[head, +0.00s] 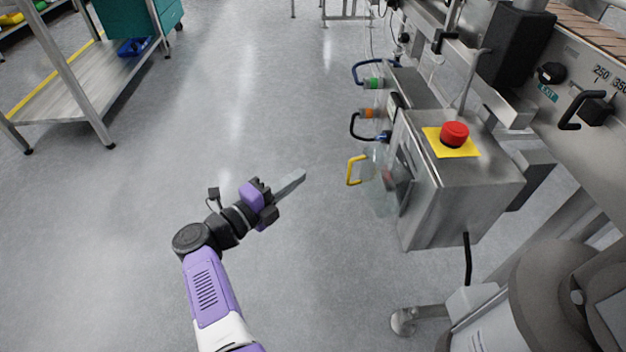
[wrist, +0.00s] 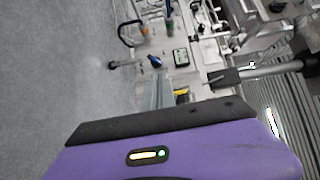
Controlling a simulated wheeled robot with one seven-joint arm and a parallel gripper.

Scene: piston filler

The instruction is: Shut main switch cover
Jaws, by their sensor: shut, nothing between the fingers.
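The main switch cover (head: 380,195) looks like a clear panel with a yellow handle (head: 356,170). It stands out from the left face of the steel control box (head: 450,195), so it appears open. A dark and reddish part, possibly the switch, shows through or behind it. My gripper (head: 302,174) is shut and empty, its long grey fingers pointing right and a little up. In the picture its tips are left of the yellow handle, with a gap between. In the wrist view the fingers (wrist: 163,92) point at the machine side; I cannot make out the cover there.
A red button on a yellow plate (head: 454,135) tops the control box. Green and orange parts with dark curved handles (head: 365,127) lie beyond the cover. The machine fills the right side. A steel trolley (head: 80,85) stands far left. The floor between is clear.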

